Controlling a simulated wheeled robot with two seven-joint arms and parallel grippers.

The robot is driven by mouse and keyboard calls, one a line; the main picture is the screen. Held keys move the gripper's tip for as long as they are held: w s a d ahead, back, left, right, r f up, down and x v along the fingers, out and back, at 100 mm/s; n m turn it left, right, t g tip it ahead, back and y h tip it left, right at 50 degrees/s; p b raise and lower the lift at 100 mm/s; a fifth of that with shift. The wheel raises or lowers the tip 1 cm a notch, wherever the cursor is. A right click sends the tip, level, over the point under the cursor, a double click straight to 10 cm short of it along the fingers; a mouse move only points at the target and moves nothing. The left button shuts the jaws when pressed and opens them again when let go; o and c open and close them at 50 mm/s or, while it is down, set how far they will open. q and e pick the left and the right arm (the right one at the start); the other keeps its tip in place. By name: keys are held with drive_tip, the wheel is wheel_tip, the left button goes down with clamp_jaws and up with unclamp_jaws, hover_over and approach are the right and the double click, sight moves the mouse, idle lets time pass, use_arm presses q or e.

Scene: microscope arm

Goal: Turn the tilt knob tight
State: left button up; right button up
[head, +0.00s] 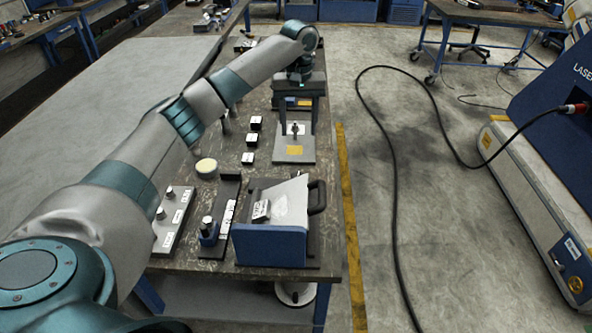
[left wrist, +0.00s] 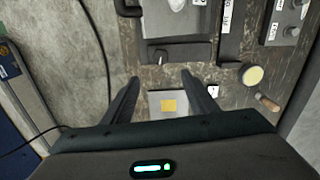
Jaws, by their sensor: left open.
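My left gripper (head: 297,122) hangs at the far end of the workbench, fingers pointing down, open and empty. In the left wrist view its two fingers (left wrist: 161,76) stand apart, with a grey plate (left wrist: 155,104) bearing a yellow label seen between them. In the head view the plate (head: 285,157) carries a small upright post (head: 295,131). Several knobs are in view: one on a blue base (head: 208,228), and two on a grey panel (head: 178,222). I cannot tell which is the tilt knob. My right gripper is not in view.
A blue box with a sloped grey top (head: 290,203) and black handle stands at the bench's near right. A round cream-topped container (head: 206,167) and small black blocks (head: 252,138) stand left of the plate. A black cable (head: 395,170) lies on the floor.

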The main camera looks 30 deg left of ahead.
use_arm(q)
drive_tip(key=p, duration=0.2)
hover_over(298, 172)
drive_tip(key=s, duration=0.2)
wheel_tip(298, 172, down, 6)
drive_tip(key=f, duration=0.3)
drive_tip(key=f+p, duration=0.1)
drive_tip(key=f, duration=0.3)
drive_tip(key=f+p, duration=0.1)
drive_tip(key=f, duration=0.2)
drive_tip(key=shift+w+d+f, duration=0.25)
drive_tip(key=shift+w+d, duration=0.05)
drive_tip(key=shift+d, duration=0.1)
drive_tip(key=shift+f, duration=0.55)
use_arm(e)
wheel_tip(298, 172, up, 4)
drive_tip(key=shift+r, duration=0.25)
use_arm(q)
drive_tip(key=shift+c, duration=0.7)
drive_tip(key=c, duration=0.9)
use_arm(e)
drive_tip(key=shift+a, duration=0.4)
